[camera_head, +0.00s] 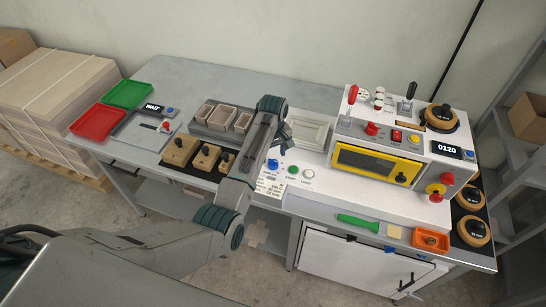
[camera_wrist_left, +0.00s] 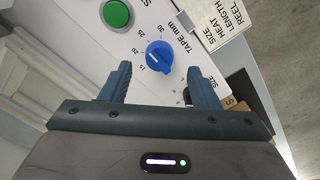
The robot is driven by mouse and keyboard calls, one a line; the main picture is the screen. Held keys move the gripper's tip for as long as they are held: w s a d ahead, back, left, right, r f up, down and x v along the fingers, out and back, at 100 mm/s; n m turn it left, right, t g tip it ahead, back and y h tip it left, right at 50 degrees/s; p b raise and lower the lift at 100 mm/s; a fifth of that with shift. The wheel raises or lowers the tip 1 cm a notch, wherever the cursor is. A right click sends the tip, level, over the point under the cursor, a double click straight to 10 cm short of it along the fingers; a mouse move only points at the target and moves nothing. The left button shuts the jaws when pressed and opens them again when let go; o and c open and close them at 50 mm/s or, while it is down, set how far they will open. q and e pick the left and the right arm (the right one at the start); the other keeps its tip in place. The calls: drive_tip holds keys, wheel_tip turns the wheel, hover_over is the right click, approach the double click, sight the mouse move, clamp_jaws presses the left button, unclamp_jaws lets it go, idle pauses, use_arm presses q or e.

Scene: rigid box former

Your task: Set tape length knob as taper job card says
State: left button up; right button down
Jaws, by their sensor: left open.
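The blue tape length knob (camera_head: 273,163) sits on the white front panel of the taper. In the left wrist view the knob (camera_wrist_left: 159,55) has a "TAPE mm" scale around it, with 15, 20 and 30 legible. Which mark its pointer faces is too small to tell surely. My left gripper (camera_wrist_left: 160,82) is open and empty, its fingers spread to either side just short of the knob. The job card (camera_head: 270,188) hangs below the panel edge; in the wrist view the card (camera_wrist_left: 215,22) shows SIZE, HEAT, LENGTH and REEL, its values out of frame. My right gripper is not in view.
A green button (camera_head: 292,170) and a white button (camera_head: 308,174) sit beside the knob.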

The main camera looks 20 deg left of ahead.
sight(273, 161)
use_arm(q)
wheel_tip(273, 161, down, 2)
drive_tip(key=shift+f, duration=0.2)
drive_tip(key=shift+f+p, duration=0.3)
drive_tip(key=shift+f, duration=0.4)
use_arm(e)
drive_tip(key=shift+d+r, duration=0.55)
use_arm(q)
drive_tip(key=c, duration=1)
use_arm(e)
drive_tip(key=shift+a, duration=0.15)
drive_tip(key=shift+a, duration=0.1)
